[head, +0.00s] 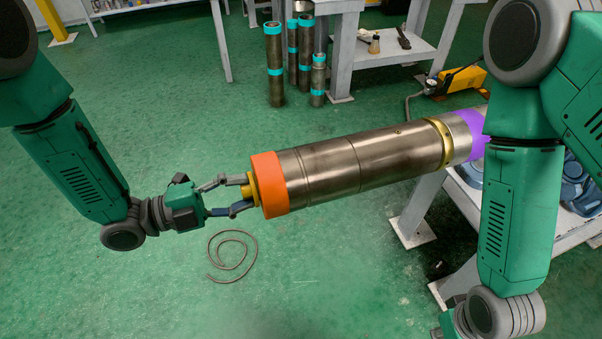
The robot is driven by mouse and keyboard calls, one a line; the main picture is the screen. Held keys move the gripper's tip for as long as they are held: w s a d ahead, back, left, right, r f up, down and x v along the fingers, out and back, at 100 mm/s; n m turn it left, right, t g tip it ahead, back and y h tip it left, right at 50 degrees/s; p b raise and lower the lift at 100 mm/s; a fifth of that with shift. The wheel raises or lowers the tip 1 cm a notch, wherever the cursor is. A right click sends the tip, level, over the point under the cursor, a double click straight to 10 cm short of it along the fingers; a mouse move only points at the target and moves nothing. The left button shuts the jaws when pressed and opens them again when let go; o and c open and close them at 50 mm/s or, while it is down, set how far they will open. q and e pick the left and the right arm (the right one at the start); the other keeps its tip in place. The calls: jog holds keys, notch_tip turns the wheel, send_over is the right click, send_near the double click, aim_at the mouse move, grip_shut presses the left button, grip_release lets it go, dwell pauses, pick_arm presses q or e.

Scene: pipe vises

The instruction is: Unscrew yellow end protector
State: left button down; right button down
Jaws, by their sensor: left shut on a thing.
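A long metal pipe (345,163) lies nearly level across the middle of the head view, tilted up to the right. An orange band (268,184) rings its left end. The yellow end protector (254,189) shows as a short yellow piece at that end, just left of the orange band. My left gripper (243,194) is shut on the yellow end protector, one finger above and one below it. My right arm hangs at the right in front of the pipe's far end; its gripper is not visible.
The pipe's right part is over blue vises (575,190) on a grey bench (465,200). A coiled hose (232,255) lies on the green floor under my left gripper. Several upright pipes (275,65) stand at the back. A yellow pump (463,80) is behind right.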

pick_arm(q)
jog(key=shift+n+p, duration=1.25)
jog(key=shift+n, duration=4.85)
